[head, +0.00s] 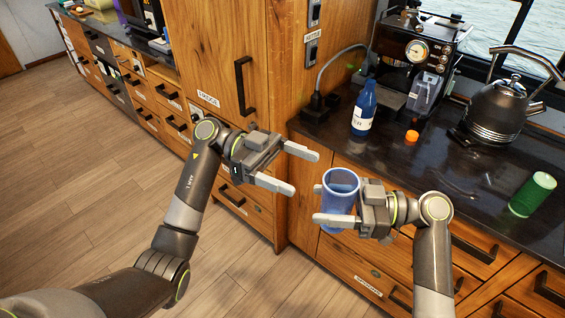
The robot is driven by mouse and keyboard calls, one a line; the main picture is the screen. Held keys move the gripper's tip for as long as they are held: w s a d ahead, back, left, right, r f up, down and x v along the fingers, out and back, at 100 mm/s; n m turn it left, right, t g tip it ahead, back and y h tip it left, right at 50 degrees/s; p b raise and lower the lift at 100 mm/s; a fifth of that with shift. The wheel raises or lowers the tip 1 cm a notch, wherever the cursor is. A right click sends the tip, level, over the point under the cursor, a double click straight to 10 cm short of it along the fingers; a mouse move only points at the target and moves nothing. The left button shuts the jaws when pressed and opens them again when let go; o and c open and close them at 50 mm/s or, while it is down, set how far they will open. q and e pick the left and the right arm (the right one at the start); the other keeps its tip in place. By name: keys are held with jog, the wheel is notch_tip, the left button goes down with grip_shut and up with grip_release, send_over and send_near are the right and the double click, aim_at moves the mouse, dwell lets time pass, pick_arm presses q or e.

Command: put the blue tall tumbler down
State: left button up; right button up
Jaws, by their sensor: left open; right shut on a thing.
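The blue tall tumbler (339,201) is a translucent blue cup, upright with its open rim up. My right gripper (326,205) is shut on it and holds it in front of the counter's front edge, over the drawer fronts. One finger crosses the near side of the tumbler, and the far finger is partly hidden behind it. My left gripper (304,171) is open and empty, to the left of the tumbler and a little higher in the picture, apart from it.
The dark counter (450,178) has free room at its middle. A tall wooden cabinet (210,55) rises at the left.

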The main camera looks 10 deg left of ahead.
aim_at(342, 188)
pick_arm(q)
jog(key=x, duration=0.9)
jog(key=shift+s+d, duration=0.1)
jog(key=shift+d, duration=0.2)
jog(key=c, duration=1.1)
jog(key=shift+c, duration=0.6)
pick_arm(e)
jog(key=o, duration=1.2)
jog(key=shift+o, duration=0.2)
jog(key=shift+d, duration=0.15)
